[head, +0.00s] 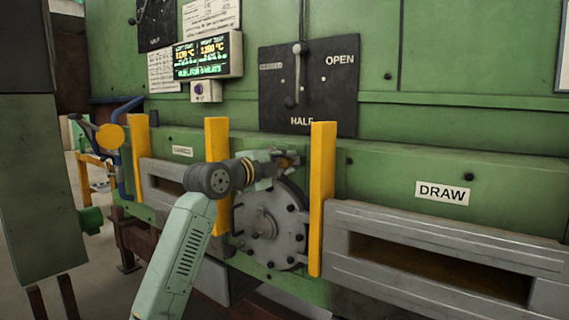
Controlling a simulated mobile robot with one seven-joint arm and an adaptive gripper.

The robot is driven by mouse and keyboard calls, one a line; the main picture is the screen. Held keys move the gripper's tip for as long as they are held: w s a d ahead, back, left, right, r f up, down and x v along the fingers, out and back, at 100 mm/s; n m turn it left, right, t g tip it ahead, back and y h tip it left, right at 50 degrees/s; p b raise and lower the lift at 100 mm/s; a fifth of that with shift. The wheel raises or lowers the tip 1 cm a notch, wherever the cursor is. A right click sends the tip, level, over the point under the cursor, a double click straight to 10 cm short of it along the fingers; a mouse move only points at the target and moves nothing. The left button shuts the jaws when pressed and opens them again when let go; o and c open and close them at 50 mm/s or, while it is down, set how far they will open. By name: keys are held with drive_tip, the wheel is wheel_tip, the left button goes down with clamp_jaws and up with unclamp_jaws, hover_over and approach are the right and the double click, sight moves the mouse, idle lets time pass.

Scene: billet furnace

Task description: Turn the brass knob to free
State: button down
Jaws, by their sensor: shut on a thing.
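The brass knob (286,162) shows as a small brass-coloured patch at the top of a round grey bolted cover (240,222) on the green furnace front. My gripper (280,160) reaches it from the left and is shut on it. Most of the knob is hidden by the gripper, so its turned position cannot be told. The wrist and forearm come up from the lower middle and cover the cover's left edge.
Yellow upright posts (323,200) (217,145) stand close on both sides of the gripper. A slotted grey box (440,225) juts out at right, under a DRAW label (442,192). Above are a lever plate marked OPEN and HALF (325,95) and a temperature display (208,55).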

drive_tip(key=shift+a+n, duration=0.1)
drive_tip(key=shift+n, duration=0.5)
drive_tip(key=c, duration=1.3)
unclamp_jaws()
drive_tip(key=v, duration=1.2)
